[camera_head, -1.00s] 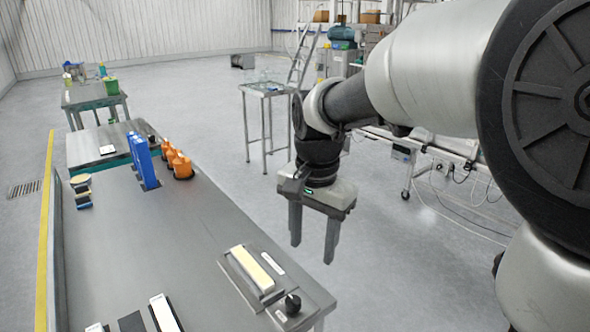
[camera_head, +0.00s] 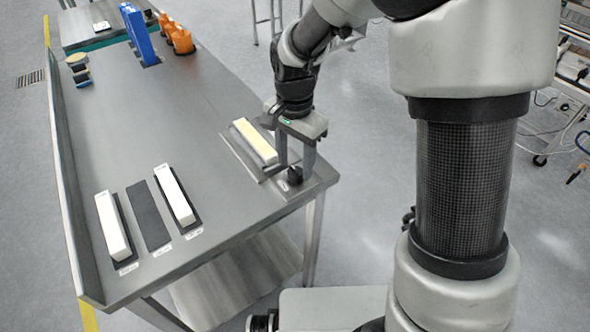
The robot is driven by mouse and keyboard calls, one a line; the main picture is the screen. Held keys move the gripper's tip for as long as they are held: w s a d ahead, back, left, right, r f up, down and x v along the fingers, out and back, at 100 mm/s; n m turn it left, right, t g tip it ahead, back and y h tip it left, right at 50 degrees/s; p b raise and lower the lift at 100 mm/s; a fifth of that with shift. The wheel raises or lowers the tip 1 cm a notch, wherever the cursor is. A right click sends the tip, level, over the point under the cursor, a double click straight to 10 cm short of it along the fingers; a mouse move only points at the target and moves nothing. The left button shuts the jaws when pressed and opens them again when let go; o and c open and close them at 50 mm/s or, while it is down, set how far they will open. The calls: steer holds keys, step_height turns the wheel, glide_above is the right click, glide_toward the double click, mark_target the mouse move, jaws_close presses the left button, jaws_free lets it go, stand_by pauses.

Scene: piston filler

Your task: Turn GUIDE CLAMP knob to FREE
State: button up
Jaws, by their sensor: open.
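The GUIDE CLAMP knob appears to be the small black knob (camera_head: 295,175) at the right front corner of the table, on a plate with a small label too small to read. I cannot tell its setting. My gripper (camera_head: 296,168) points down with its two fingers apart, at or just above the knob. In the picture the fingers stand on either side of the knob; whether they touch it is not clear. A cream-coloured block (camera_head: 256,141) lies in a holder beside the knob, to its left.
The grey table (camera_head: 130,95) carries two white blocks (camera_head: 113,226) (camera_head: 175,194) on dark pads, with an empty dark pad (camera_head: 149,215) between them. A blue holder (camera_head: 138,34) and orange pieces (camera_head: 178,39) stand farther back. The table's middle is clear.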

mark_target(296, 175)
steer(key=shift+f, duration=1.45)
steer(key=shift+c, duration=0.4)
steer(key=c, duration=1)
